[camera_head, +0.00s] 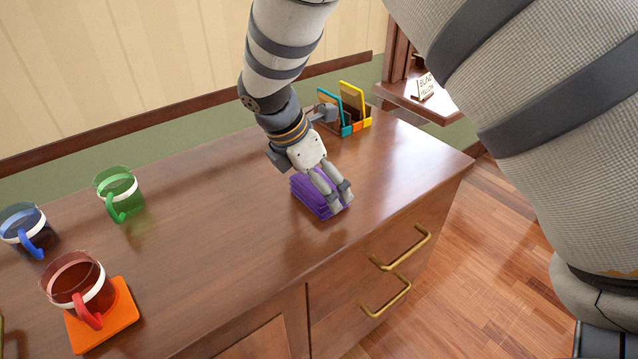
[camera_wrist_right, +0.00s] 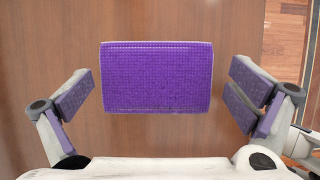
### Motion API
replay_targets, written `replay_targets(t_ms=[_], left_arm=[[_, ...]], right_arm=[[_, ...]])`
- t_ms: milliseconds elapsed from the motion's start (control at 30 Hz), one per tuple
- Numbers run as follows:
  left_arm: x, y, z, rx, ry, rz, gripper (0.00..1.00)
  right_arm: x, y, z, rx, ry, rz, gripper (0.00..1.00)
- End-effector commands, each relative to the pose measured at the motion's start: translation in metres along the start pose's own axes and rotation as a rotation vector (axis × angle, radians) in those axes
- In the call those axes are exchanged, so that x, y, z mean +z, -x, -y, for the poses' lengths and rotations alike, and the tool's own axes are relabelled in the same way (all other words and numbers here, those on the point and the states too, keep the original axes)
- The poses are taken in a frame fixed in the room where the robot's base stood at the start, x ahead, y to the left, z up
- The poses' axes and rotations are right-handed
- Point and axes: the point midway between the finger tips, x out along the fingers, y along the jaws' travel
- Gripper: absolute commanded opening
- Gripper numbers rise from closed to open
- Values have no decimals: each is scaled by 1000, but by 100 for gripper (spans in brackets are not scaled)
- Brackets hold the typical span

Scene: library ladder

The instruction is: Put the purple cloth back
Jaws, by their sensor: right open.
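The purple cloth (camera_head: 308,197) lies as a small folded block on the wooden cabinet top, near its front edge. My right gripper (camera_head: 335,201) is right above it, pointing down, and hides part of it in the head view. In the right wrist view the cloth (camera_wrist_right: 157,77) is a neat purple rectangle between the two open fingers, with a gap on each side. The fingers of my right gripper (camera_wrist_right: 158,115) have purple-looking pads and hold nothing. My left gripper is not in view.
A red mug (camera_head: 77,284) stands on an orange coaster (camera_head: 112,318); a blue mug (camera_head: 28,232) and a green mug (camera_head: 119,194) stand behind. A card holder (camera_head: 354,124) is behind my gripper. Brass drawer handles (camera_head: 401,249) are on the front. The cabinet top (camera_head: 215,230) is clear between.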

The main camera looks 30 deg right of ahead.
Motion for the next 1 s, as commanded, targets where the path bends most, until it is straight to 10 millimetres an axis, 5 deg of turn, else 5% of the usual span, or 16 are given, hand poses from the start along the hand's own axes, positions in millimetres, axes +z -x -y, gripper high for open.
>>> replay_targets(t_ms=[200, 400, 1000], left_arm=[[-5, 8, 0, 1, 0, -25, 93], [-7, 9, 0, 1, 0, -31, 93], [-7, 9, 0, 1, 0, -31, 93]], right_arm=[[2, 64, -1, 12, -4, 0, 100], [0, 104, -1, 7, -1, 0, 100], [0, 114, 0, 2, -1, 0, 100]])
